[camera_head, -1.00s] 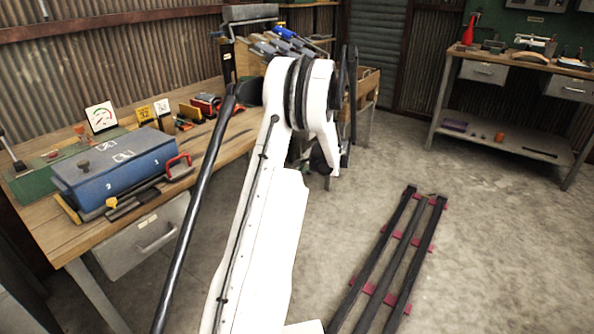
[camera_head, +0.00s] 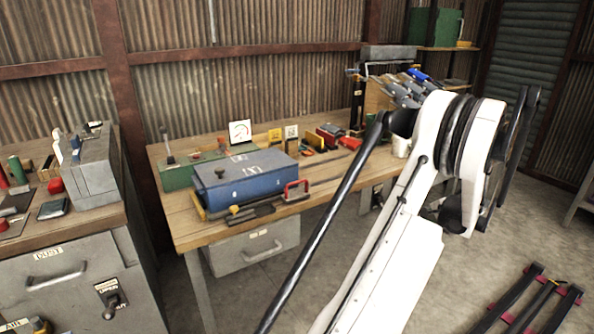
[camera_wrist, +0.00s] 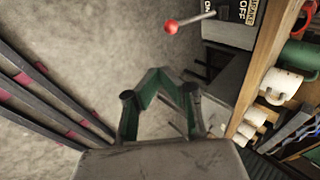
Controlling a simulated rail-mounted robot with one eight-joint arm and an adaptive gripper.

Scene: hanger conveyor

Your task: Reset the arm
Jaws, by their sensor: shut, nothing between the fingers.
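My arm shows in the head view as a white link with dark cables, rising from the bottom centre to a bent joint at the right. My gripper (camera_wrist: 160,88) is in the wrist view, at the lower middle. Its dark green fingers are shut with nothing between them. They hang over the grey concrete floor, apart from the shelf at the right. In the head view I cannot make the gripper out.
In the wrist view, a red-knobbed lever (camera_wrist: 171,26) juts from a switch box, near a wooden shelf with white mugs (camera_wrist: 286,84). Dark rails (camera_wrist: 50,95) lie left. The head view shows a workbench (camera_head: 185,225) with a blue toolbox (camera_head: 243,182) and a grey cabinet (camera_head: 75,280).

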